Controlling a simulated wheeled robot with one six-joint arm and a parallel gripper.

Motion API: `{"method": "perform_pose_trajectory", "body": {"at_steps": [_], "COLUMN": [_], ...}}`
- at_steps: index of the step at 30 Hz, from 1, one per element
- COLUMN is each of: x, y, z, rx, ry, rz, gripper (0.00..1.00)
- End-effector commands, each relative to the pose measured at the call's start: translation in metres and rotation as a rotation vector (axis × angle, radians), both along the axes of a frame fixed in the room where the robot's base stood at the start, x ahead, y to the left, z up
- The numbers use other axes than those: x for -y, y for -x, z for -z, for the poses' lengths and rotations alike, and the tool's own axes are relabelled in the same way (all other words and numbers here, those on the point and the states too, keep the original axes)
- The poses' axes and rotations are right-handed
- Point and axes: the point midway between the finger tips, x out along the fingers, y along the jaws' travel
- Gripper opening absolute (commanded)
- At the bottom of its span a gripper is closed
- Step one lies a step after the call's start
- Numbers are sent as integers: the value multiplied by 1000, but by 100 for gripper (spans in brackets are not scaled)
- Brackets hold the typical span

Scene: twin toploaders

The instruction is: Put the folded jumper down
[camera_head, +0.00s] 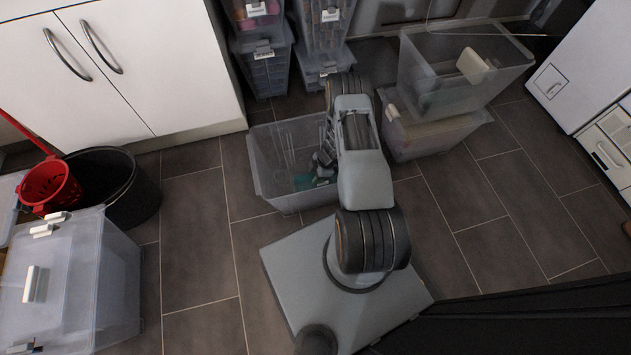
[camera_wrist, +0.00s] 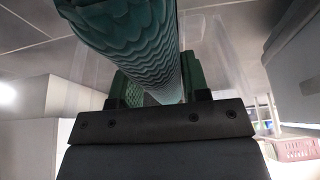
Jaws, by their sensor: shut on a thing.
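The folded jumper (camera_wrist: 130,42) is a teal-green knitted roll with a wavy pattern. It fills the upper middle of the wrist view, between the fingers of my gripper (camera_wrist: 158,88), which is shut on it. In the head view, my gripper (camera_head: 322,166) points down at an open clear plastic bin (camera_head: 268,165) on the floor. A small teal patch of the jumper (camera_head: 308,181) shows through or inside the bin, near its right side. My arm hides part of the bin. I cannot tell whether the jumper touches the bin's bottom.
Stacked clear boxes (camera_head: 265,70) stand behind the bin. An empty-looking clear tub (camera_head: 425,65) sits on a filled one (camera_head: 435,140) to the right. At left are a black bucket (camera_head: 140,195), a red basket (camera_head: 45,183) and a lidded clear box (camera_head: 85,290). Tiled floor (camera_head: 510,215) is free at right.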

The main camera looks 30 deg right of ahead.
Motion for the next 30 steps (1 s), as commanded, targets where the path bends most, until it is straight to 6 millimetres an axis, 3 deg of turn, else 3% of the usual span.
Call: {"method": "perform_pose_trajectory", "body": {"at_steps": [9,21,22,30], "x": [0,0,0,0], "y": [0,0,0,0], "z": [36,39,39,38], "rx": [1,1,1,1], "ry": [0,0,0,0], "rz": [1,1,1,1], "gripper": [3,3,43,68]}}
